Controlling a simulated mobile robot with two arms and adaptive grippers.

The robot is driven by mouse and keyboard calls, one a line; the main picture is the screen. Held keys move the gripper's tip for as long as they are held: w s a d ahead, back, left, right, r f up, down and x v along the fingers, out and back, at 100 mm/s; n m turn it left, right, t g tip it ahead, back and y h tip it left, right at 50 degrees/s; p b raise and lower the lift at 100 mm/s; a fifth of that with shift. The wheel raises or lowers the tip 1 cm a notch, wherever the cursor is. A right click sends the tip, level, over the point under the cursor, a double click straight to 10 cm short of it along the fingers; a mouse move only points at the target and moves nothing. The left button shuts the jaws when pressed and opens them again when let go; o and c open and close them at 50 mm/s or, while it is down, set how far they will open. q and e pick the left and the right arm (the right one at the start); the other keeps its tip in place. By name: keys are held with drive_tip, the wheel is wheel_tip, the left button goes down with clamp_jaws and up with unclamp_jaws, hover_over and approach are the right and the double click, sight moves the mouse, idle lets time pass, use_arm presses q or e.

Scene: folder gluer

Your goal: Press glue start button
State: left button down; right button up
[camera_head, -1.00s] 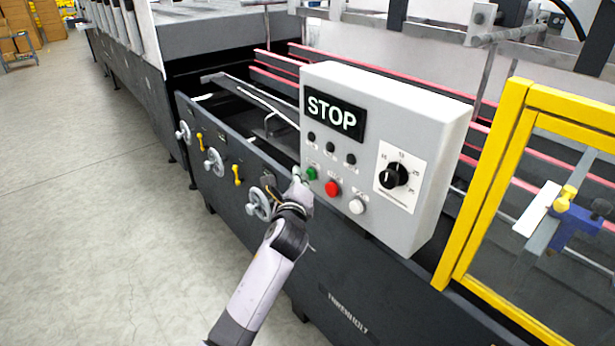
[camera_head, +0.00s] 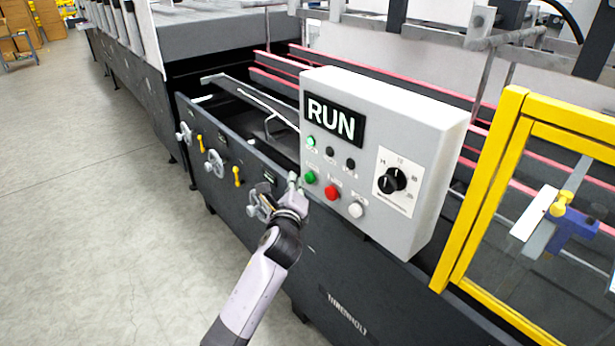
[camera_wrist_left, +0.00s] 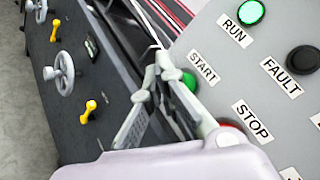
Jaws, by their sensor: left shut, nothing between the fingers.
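The grey control box (camera_head: 437,140) on the machine has a display (camera_head: 333,121) that reads RUN. The lamp above the RUN label (camera_head: 310,142) is lit green; it also shows in the left wrist view (camera_wrist_left: 251,13). The green START button (camera_head: 310,177) sits below it, left of the red STOP button (camera_head: 331,193). My left gripper (camera_head: 293,180) is shut and empty, just left of the green button and apart from it in the head view. In the left wrist view the fingertips (camera_wrist_left: 165,66) are beside the green button (camera_wrist_left: 189,81). My right gripper is not in view.
A white button (camera_head: 356,210) and a black dial (camera_head: 392,180) are on the same panel. Handwheels (camera_head: 214,163) and yellow levers (camera_head: 236,176) line the machine side. A yellow guard frame (camera_head: 500,150) stands right of the box. Open floor (camera_head: 100,220) lies at left.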

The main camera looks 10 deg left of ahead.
use_arm(q)
drive_tip(key=s+a+p, duration=0.1)
drive_tip(key=s, duration=0.1)
drive_tip(key=s+a+p, duration=0.2)
idle(0.6)
idle(0.5)
drive_tip(key=s+f+n+g+h, duration=0.1)
drive_tip(key=s+f+n+g, duration=0.3)
drive_tip(key=f, duration=0.8)
drive_tip(key=s+f+n+g, duration=0.1)
drive_tip(key=s+f+n, duration=0.1)
drive_tip(key=s+f, duration=0.8)
drive_tip(key=s+f+n+g+h, duration=0.1)
drive_tip(key=s+f+n+g, duration=0.15)
drive_tip(key=f, duration=1.25)
drive_tip(key=s+a+f+n+g, duration=0.15)
drive_tip(key=s+f+n, duration=0.25)
drive_tip(key=s+f, duration=0.5)
drive_tip(key=s+f+n+g, duration=0.3)
drive_tip(key=s+f, duration=0.3)
drive_tip(key=s, duration=0.5)
drive_tip(key=s+f+n+g, duration=0.2)
drive_tip(key=s+f+n, duration=0.1)
drive_tip(key=s, duration=0.8)
drive_tip(key=s+f+n+g, duration=0.2)
drive_tip(key=s+f+n, duration=0.1)
drive_tip(key=s, duration=0.8)
drive_tip(key=shift+a+f+n, duration=0.2)
drive_tip(key=shift+a+n, duration=0.15)
drive_tip(key=shift+a, duration=0.1)
